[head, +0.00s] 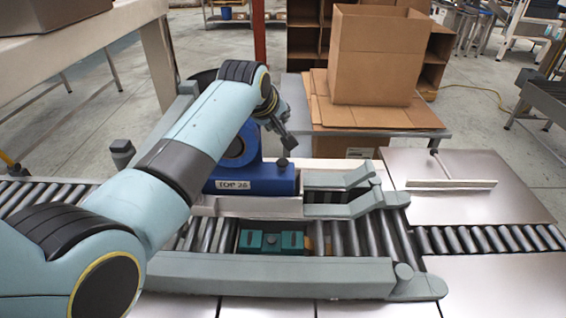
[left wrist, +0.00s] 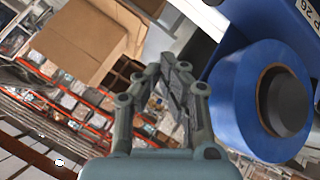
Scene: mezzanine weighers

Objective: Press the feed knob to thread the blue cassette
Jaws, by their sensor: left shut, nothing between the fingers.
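The blue cassette (head: 226,186) sits on the metal top behind the roller conveyor, with a white label on its front and a round blue reel (head: 242,150) above its base. My left arm hides part of it. A small dark knob (head: 282,162) shows at the base's right end; I cannot tell for sure that it is the feed knob. My left gripper (head: 290,142) is shut and empty, just above this knob and apart from it. In the left wrist view its fingertips (left wrist: 176,64) meet left of the blue reel (left wrist: 240,98), which has a dark hub.
A grey guide rail (head: 270,275) runs along the conveyor's front, with a teal block (head: 270,242) on the rollers behind it. Grey guide arms (head: 340,180) stand right of the cassette. An open cardboard box (head: 375,60) stands behind. The metal plate (head: 480,165) at right is mostly clear.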

